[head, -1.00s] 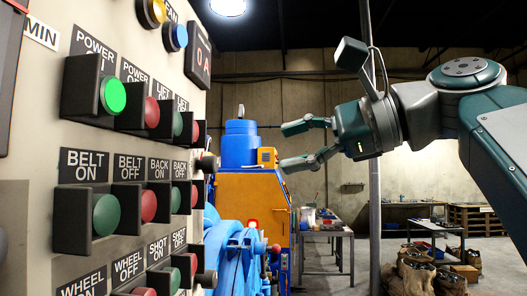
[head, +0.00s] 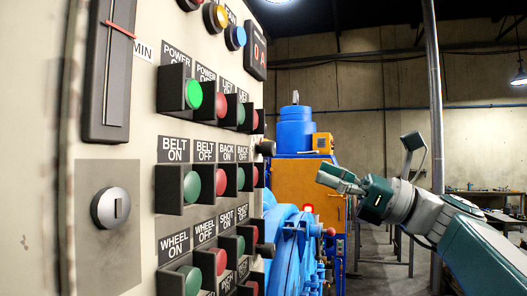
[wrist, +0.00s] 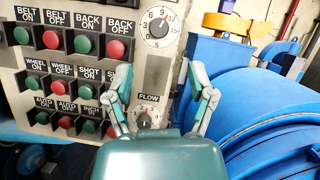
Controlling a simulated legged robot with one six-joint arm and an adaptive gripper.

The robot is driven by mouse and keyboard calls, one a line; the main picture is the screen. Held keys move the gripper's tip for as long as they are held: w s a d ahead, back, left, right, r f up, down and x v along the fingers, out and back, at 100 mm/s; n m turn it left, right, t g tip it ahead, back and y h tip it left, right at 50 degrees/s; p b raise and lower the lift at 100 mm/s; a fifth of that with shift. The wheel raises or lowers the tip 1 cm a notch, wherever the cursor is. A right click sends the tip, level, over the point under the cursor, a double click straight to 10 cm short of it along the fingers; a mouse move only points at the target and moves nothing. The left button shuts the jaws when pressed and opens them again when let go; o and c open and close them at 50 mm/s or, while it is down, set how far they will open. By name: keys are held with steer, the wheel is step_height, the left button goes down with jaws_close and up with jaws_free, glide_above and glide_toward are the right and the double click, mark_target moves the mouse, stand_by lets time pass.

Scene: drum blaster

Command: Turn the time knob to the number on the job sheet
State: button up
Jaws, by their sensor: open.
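A round dial knob with a white numbered face (wrist: 157,28), showing 6, 9, 12 and 15, is at the top of the panel in the wrist view. Its title is not visible; I take it for the time knob. Its dark centre seems to point up and right, near 12. A smaller knob under the label FLOW (wrist: 143,120) sits below it, partly behind my gripper. My gripper (wrist: 160,78) is open and empty, its fingers spread in front of the panel below the numbered dial. In the head view my gripper (head: 342,181) is right of the panel. No job sheet is visible.
The panel carries rows of red and green buttons (head: 192,186), with a lit green POWER ON button (head: 193,94). A slotted round switch (head: 110,208) is at left. Blue machinery (head: 290,235) stands beyond the panel. Two dark knobs stick out at the panel's far edge (head: 266,147).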

mark_target(274, 152)
steer(key=x, duration=0.9)
steer(key=shift+a, duration=0.2)
steer(key=shift+r, duration=0.1)
jaws_close()
